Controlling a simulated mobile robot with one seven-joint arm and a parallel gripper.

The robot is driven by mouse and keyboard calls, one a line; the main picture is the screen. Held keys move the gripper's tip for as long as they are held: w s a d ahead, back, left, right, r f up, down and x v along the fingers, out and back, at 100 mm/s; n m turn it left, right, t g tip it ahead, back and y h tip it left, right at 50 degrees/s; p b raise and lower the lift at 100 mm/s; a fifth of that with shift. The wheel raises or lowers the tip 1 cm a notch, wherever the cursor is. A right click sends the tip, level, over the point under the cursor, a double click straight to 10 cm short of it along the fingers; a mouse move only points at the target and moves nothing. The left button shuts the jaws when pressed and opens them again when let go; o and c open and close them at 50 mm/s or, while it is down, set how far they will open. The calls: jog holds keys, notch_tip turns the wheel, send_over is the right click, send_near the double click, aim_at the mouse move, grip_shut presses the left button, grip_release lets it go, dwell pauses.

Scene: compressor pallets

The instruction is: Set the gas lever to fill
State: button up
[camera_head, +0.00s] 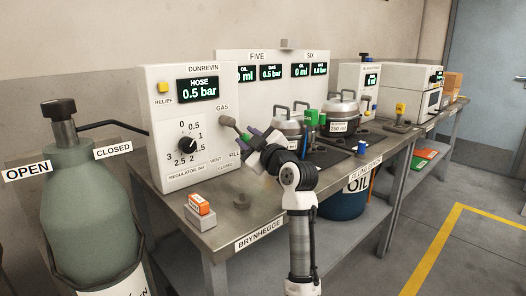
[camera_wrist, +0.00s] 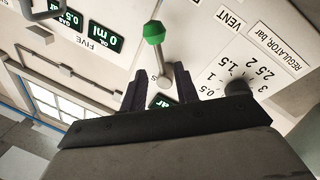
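The gas lever (camera_wrist: 154,33) has a green knob on a metal stem and is mounted on the white Dunrevin panel (camera_head: 160,100). In the head view its grey mount (camera_head: 227,121) shows just under the GAS label, with VENT, CLOSED and FILL lettering below. My gripper (camera_head: 251,138) is in front of the panel, at the lever's right. In the wrist view my gripper (camera_wrist: 161,88) has its two dark fingers apart, with the base of the stem seen between them and the knob beyond the tips. I cannot tell whether a finger touches the lever. The FILL label (camera_head: 235,155) is partly covered by my gripper.
The regulator dial (camera_head: 187,145) is left of the lever. Metal pots (camera_head: 341,108) and a green-topped part (camera_head: 310,116) stand right of my gripper. A green gas cylinder (camera_head: 85,210) stands left.

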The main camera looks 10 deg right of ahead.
jog(key=v, duration=0.9)
jog(key=shift+b, duration=0.35)
jog(key=shift+s+d+f, duration=0.15)
